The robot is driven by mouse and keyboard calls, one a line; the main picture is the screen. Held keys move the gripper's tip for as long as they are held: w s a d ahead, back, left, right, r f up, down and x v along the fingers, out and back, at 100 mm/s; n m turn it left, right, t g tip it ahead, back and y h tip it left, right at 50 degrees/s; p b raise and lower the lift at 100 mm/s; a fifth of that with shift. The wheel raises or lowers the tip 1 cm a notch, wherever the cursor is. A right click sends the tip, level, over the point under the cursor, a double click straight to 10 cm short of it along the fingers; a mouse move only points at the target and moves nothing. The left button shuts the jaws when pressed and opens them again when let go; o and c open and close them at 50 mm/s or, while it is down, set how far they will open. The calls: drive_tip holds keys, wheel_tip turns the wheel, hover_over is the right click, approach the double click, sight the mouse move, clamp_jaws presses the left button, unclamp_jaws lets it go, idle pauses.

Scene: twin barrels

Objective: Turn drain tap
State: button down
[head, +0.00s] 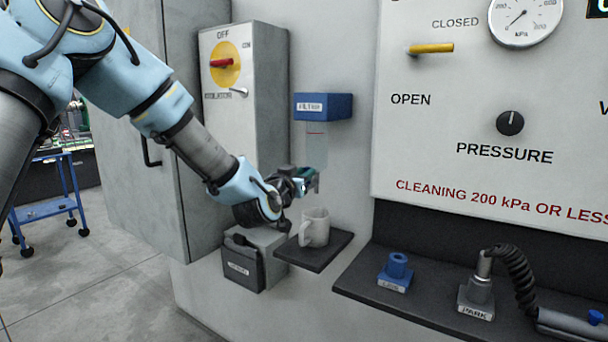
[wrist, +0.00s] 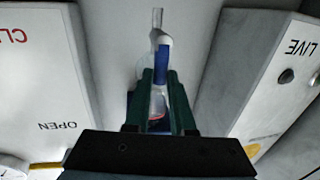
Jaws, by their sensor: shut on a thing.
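The filter (head: 323,106) is a blue block on the wall with a clear bowl (head: 316,145) under it. My gripper (head: 308,180) is at the bottom of the bowl and hides most of the drain tap in the head view. In the wrist view, my gripper's dark green fingers (wrist: 161,78) are shut on the drain tap's blue handle (wrist: 162,62). A pale outlet tube (wrist: 157,18) extends beyond it. A white mug (head: 317,228) stands upright below my gripper. How far the tap is turned is not clear.
The mug stands on a small dark shelf (head: 330,248). A grey isolator box (head: 245,100) with a red handle is left of the filter. At right are the pressure panel (head: 450,120) and a lower ledge with a blue fitting (head: 396,272) and a parked hose (head: 522,275).

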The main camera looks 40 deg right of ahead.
drive_tip(key=shift+w+n, duration=0.1)
drive_tip(key=shift+n, duration=0.2)
drive_tip(key=shift+w+a+f+n+g+y+b, duration=0.2)
drive_tip(key=shift+w+f+n+g+b, duration=0.45)
drive_tip(key=shift+n, duration=1.85)
drive_tip(key=shift+w+a+f+n+g+y+b, duration=0.15)
drive_tip(key=shift+w+f+n+g+b, duration=0.55)
drive_tip(key=shift+n, duration=1.8)
drive_tip(key=shift+w+a+f+n+g+y+b, duration=0.2)
drive_tip(key=shift+w+f+n+g+b, duration=0.45)
drive_tip(key=shift+n, duration=1.85)
drive_tip(key=shift+r, duration=0.15)
drive_tip(key=c, duration=0.8)
unclamp_jaws()
drive_tip(key=shift+o, duration=0.2)
drive_tip(key=b+v, duration=0.1)
drive_tip(key=v, duration=0.9)
drive_tip(key=shift+a, duration=0.4)
